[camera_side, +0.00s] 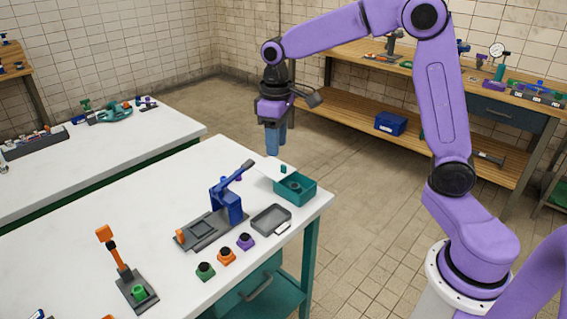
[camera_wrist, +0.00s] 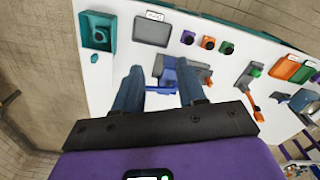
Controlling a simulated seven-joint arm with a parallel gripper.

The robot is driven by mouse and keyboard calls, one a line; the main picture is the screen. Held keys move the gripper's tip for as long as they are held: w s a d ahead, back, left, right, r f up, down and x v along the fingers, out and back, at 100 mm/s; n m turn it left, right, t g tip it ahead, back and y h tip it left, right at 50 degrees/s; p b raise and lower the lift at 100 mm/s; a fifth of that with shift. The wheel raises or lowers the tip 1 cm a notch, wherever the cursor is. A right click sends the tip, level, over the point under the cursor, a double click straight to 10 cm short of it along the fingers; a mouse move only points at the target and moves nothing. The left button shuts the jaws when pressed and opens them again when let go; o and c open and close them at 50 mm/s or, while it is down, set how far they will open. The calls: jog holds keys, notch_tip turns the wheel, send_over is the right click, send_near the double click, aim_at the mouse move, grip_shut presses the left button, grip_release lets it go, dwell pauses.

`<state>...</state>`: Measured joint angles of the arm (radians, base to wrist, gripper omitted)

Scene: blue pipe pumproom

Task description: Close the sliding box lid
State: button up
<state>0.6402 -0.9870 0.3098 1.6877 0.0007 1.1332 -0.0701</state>
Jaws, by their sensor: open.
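A teal sliding box (camera_side: 306,194) stands near the right corner of the white table. Its pale lid (camera_side: 268,167) sticks out at the back left, with a small teal knob (camera_side: 283,169) on it. Part of the box is uncovered and a dark round thing shows inside. In the wrist view the box (camera_wrist: 84,28) is at the upper left, with the knob (camera_wrist: 94,58) below it; the lid blends into the table there. My gripper (camera_side: 272,150) points down above the table's back edge, apart from the lid. In the wrist view its blue fingers (camera_wrist: 157,82) are spread and empty.
A grey tray (camera_side: 271,220) stands beside the box. A blue lever press (camera_side: 228,205) stands left of it, with several coloured knobs (camera_side: 226,256) in front. An orange-handled lever (camera_side: 118,262) stands further left. The space around my gripper is free.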

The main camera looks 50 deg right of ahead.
jog(key=w+d+f+m, duration=0.1)
jog(key=w+d+m, duration=0.2)
jog(key=w+d, duration=0.55)
jog(key=m, duration=0.2)
send_near(284, 165)
notch_tip(284, 165, down, 9)
jog(key=shift+w+a+r, duration=0.1)
grip_shut()
